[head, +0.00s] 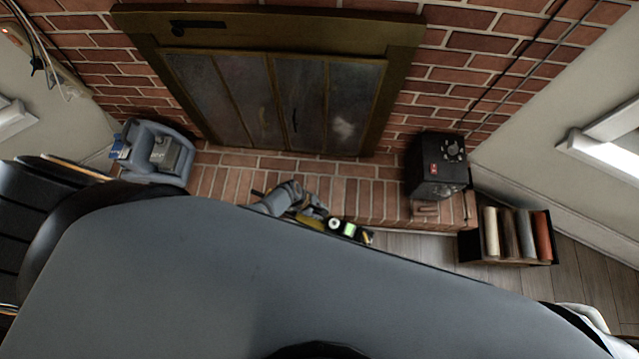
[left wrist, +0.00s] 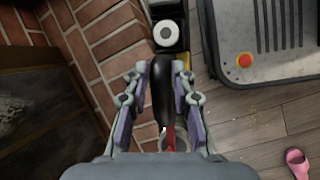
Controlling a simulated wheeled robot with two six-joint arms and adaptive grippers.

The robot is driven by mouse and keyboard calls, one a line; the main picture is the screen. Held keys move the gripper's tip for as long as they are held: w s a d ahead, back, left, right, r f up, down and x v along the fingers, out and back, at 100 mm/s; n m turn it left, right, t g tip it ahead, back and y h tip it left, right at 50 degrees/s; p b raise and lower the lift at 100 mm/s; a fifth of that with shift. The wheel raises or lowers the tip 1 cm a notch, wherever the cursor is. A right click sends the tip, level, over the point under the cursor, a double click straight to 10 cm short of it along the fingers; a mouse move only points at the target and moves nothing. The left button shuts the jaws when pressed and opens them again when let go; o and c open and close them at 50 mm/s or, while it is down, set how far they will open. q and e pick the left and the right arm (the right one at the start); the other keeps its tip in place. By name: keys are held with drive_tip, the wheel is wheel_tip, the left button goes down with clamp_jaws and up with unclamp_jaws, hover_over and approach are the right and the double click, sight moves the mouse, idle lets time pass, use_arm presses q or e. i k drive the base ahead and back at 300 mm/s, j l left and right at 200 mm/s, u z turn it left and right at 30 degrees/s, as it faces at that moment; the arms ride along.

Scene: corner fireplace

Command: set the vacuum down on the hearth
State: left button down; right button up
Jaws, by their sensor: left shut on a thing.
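In the left wrist view, the gripper's fingers (left wrist: 158,88) close on both sides of the vacuum's black handle (left wrist: 162,95), with the white disc beyond. Whether the vacuum touches the hearth, I cannot tell. My own body hides much of the lower head view. My right gripper is not in view.
A blue-grey machine (head: 152,152) stands on the hearth's left end, and a black box with knobs (head: 436,166) on its right end. A dark crate of rolls (head: 510,238) is on the wooden floor. The hearth's middle is clear before the fireplace doors (head: 275,100). A pink slipper (left wrist: 297,163) lies on the floor.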

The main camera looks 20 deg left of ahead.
sight(313, 186)
drive_tip(key=u, duration=1.15)
drive_tip(key=k+l, duration=0.15)
drive_tip(key=k, duration=0.25)
drive_tip(key=k+l, duration=0.15)
drive_tip(key=k, duration=0.25)
drive_tip(key=k+l, duration=0.15)
drive_tip(key=k, duration=0.25)
